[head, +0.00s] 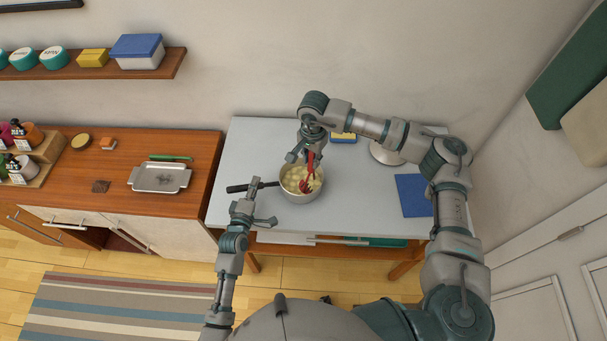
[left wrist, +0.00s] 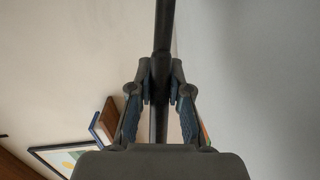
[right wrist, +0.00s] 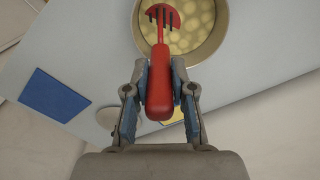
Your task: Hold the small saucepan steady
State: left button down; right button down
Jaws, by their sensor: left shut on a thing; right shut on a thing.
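The small saucepan (head: 301,197) stands on the light grey table with round yellowish pieces inside. Its black handle (head: 238,188) points left. My left gripper (head: 256,200) is at the handle; in the left wrist view, its fingers (left wrist: 160,85) are shut on the dark handle (left wrist: 164,35). My right gripper (head: 305,152) is above the pan, shut on a red slotted utensil (head: 310,165). In the right wrist view, the fingers (right wrist: 159,85) grip the utensil's red handle (right wrist: 159,100), and its slotted head is over or in the pan (right wrist: 220,45); I cannot tell whether it touches the contents.
The grey table (head: 350,215) has free room right of the pan. A blue mat (head: 413,195) lies at its right, and a blue and yellow item (head: 343,138) at the back. A wooden counter (head: 115,190) at left holds a metal tray (head: 160,178).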

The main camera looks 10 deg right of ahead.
jog(key=shift+f, duration=0.3)
jog(key=shift+w, duration=0.1)
jog(key=w, duration=0.1)
jog(key=w+a+r, duration=0.1)
jog(key=w, duration=0.1)
jog(key=w+a, duration=0.1)
jog(key=shift+w+a+r, duration=0.15)
jog(key=shift+w, duration=0.1)
jog(key=shift+f, duration=0.6)
